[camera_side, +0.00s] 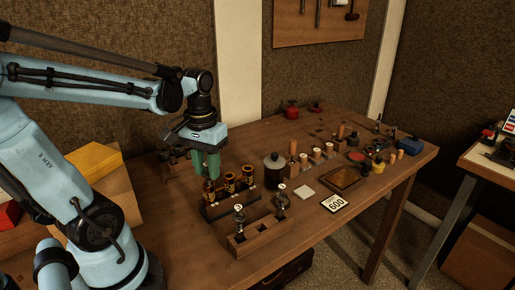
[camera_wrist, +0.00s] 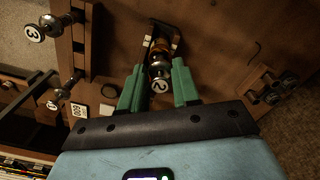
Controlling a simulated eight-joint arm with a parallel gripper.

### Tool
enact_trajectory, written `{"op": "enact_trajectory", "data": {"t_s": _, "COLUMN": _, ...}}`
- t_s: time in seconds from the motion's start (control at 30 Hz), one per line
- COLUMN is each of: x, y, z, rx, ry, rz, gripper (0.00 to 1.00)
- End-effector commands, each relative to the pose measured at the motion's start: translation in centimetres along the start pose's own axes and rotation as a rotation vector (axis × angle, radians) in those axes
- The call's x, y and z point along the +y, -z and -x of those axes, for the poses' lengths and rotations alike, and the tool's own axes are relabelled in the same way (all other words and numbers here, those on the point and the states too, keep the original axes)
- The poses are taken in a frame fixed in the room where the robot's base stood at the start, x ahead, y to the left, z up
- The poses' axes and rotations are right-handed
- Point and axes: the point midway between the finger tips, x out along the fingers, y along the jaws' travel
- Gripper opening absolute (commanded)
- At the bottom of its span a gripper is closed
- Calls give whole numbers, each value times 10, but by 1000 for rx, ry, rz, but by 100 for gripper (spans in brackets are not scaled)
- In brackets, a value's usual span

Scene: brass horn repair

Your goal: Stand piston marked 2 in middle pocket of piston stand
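The piston marked 2 (camera_wrist: 159,85) shows end-on in the wrist view, its round white label facing me. My gripper (camera_wrist: 158,70) has its green fingers spread on either side of it, with narrow gaps; I see no grip. In the side view my gripper (camera_side: 206,172) hangs over the left end of a dark rack (camera_side: 217,212) holding brass cylinders. The wooden piston stand (camera_side: 262,238) is in front of the rack. One piston (camera_side: 239,217) stands at its left and another (camera_side: 281,202) at its right, with no piston between them. The piston marked 3 (camera_wrist: 33,32) shows in the wrist view.
A dark jar (camera_side: 274,168) stands right of the rack. A card marked 600 (camera_side: 334,204), a brown tray (camera_side: 344,178) and a pale square (camera_side: 304,192) lie farther right. Several small tools and pots crowd the right half. The table's front edge is close to the stand.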

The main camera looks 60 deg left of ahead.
Motion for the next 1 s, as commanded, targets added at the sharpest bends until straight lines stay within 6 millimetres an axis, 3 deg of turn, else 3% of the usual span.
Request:
{"op": "enact_trajectory", "data": {"t_s": 0.03, "x": 0, "y": 0, "z": 0, "rx": 0, "ry": 0, "rz": 0, "gripper": 22}}
{"op": "enact_trajectory", "data": {"t_s": 0.2, "x": 0, "y": 0, "z": 0, "rx": 0, "ry": 0, "rz": 0, "gripper": 0}}
{"op": "enact_trajectory", "data": {"t_s": 1.0, "x": 0, "y": 0, "z": 36, "rx": 0, "ry": 0, "rz": 0, "gripper": 0}}
